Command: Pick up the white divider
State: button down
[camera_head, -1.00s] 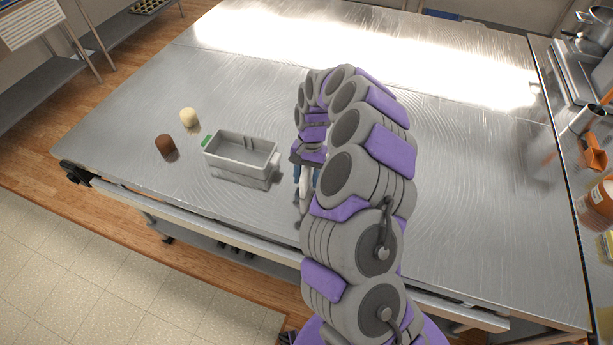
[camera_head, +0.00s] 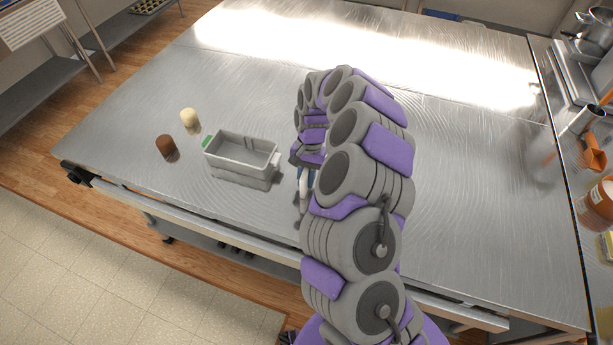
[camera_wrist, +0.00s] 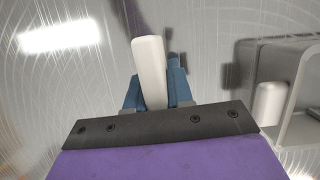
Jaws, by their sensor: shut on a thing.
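The white divider (camera_wrist: 151,72) is a pale, narrow piece that stands up between the blue fingers of my gripper (camera_wrist: 153,90) in the wrist view. My gripper is shut on it. In the head view the divider (camera_head: 303,192) shows below my gripper (camera_head: 305,175), close over the table and just right of the grey bin. My arm partly hides the gripper there. I cannot tell whether the divider touches the table.
A grey open bin (camera_head: 248,177) stands left of my gripper on the metal table (camera_head: 480,190). A green piece (camera_head: 207,142) is at its left end. A brown object (camera_head: 166,146) and a cream one (camera_head: 189,118) stand further left. The table's right side is clear.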

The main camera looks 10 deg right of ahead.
aim_at(307, 169)
jog(key=shift+r, duration=0.1)
dwell(0.3)
notch_tip(307, 169, up, 3)
jog(key=shift+r+p, duration=0.2)
jog(key=shift+p, duration=0.1)
jog(key=shift+d+r, duration=0.3)
jog(key=shift+d, duration=0.4)
jog(key=d, duration=0.5)
jog(key=d+p, duration=0.1)
jog(key=d, duration=0.3)
jog(key=d+r, duration=0.1)
jog(key=d, duration=0.4)
jog(key=shift+s+d+p, duration=0.25)
jog(key=shift+d+p, duration=0.1)
jog(key=shift+p, duration=0.05)
